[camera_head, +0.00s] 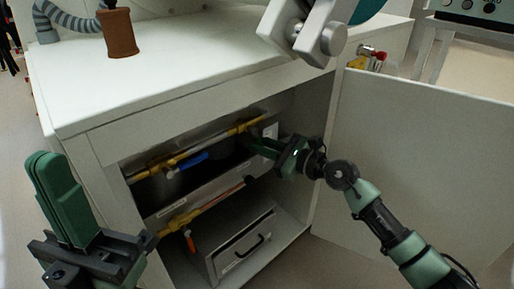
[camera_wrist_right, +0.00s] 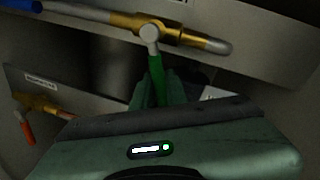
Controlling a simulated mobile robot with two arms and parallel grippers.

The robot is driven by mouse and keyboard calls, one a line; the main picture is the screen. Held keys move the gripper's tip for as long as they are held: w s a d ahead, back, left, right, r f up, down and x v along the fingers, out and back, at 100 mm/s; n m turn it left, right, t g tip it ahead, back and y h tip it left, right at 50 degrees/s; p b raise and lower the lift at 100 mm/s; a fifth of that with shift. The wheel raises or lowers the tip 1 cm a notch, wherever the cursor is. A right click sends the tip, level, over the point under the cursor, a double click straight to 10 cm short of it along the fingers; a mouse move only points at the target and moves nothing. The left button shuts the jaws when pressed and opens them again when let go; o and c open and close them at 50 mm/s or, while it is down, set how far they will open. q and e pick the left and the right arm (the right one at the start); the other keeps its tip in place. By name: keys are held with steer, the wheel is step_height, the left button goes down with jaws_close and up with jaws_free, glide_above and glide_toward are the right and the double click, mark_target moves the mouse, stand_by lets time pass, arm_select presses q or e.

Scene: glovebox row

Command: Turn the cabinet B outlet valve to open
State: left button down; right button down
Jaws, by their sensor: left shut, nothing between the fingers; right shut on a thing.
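A green valve lever (camera_wrist_right: 156,72) shows in the right wrist view. Its round grey hub (camera_wrist_right: 150,34) sits on a brass valve body (camera_wrist_right: 172,32) on the upper pipe. The lever points away from the hub, across the pipe. My right gripper (camera_wrist_right: 160,92) is shut on this lever; its fingers hide the lever's far end. In the head view my right gripper (camera_head: 258,145) reaches into the open cabinet (camera_head: 113,150) at the upper pipe's right end. My left gripper (camera_head: 48,165) is shut and empty, upright in front of the cabinet's left side. I see no label naming the valve.
A blue lever (camera_head: 192,161) sits on the upper pipe, and an orange-red lever (camera_head: 190,242) on the lower pipe. A grey drawer box (camera_head: 235,248) stands below. A brown cylinder (camera_head: 119,36) stands on top.

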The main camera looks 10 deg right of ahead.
steer(key=shift+w+d+r+n+h, duration=0.15)
steer(key=shift+d+n, duration=0.1)
steer(key=shift+n, duration=0.2)
steer(key=shift+w+d+r+n+h, duration=0.1)
steer(key=shift+d+n+h, duration=0.1)
steer(key=shift+n, duration=0.25)
steer(key=c, duration=1.4)
jaws_free()
steer(key=shift+d, duration=0.1)
steer(key=shift+c, duration=0.2)
steer(key=shift+r, duration=0.1)
